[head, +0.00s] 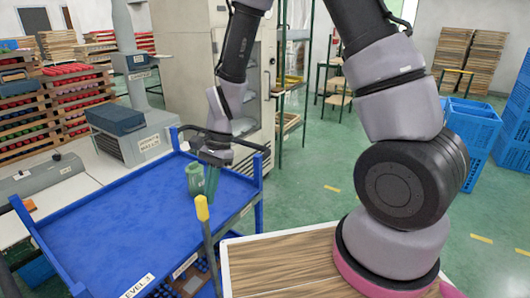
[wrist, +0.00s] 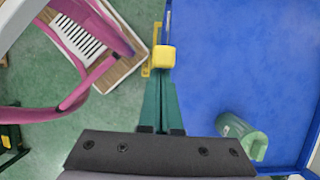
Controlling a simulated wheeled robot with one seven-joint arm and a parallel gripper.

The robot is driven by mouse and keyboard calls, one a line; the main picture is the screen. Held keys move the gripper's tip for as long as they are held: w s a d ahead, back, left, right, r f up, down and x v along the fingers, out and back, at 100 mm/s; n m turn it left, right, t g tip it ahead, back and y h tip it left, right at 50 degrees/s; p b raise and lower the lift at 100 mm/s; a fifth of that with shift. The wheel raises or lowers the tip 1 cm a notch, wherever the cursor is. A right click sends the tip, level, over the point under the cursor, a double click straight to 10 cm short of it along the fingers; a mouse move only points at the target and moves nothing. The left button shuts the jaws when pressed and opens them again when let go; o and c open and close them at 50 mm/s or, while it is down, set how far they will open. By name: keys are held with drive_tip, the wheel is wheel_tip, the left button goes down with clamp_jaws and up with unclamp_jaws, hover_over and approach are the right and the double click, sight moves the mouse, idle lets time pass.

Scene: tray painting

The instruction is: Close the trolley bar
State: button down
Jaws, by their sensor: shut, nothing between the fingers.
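The blue trolley (head: 130,225) has a flat, raised-edge top with a "LEVEL 3" label. Its bar (head: 209,245) is a grey rod with a yellow end cap (head: 202,207), standing steeply at the trolley's right side. My gripper (head: 211,190) points down close above the cap, its green fingers together and empty. In the wrist view the fingers (wrist: 160,105) end close to the yellow cap (wrist: 163,57); I cannot tell whether they touch. The cap hides most of the rod there.
A green mug (head: 195,180) stands on the trolley top beside my fingers; it also shows in the wrist view (wrist: 243,137). A wood-topped surface (head: 280,262) lies right of the trolley. Blue crates (head: 470,130) stand at the right.

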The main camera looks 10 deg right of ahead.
drive_tip(key=shift+s+a, duration=0.15)
drive_tip(key=w+d+r+t, duration=0.1)
drive_tip(key=w+d+r, duration=0.15)
drive_tip(key=r, duration=0.25)
drive_tip(key=w+d+r+n, duration=0.1)
drive_tip(key=w+d+r, duration=0.1)
drive_tip(key=d+r, duration=0.3)
drive_tip(key=w+d+r+t, duration=0.1)
drive_tip(key=w+d+r, duration=0.2)
drive_tip(key=r, duration=0.3)
drive_tip(key=s+d+r+n+t, duration=0.2)
drive_tip(key=s+d+r+t, duration=0.2)
drive_tip(key=d+r, duration=0.4)
drive_tip(key=s+d+r+n+t+h, duration=0.1)
drive_tip(key=s+d+r+t, duration=0.3)
drive_tip(key=d+r, duration=0.5)
drive_tip(key=shift+s+n, duration=0.4)
drive_tip(key=shift+s, duration=0.2)
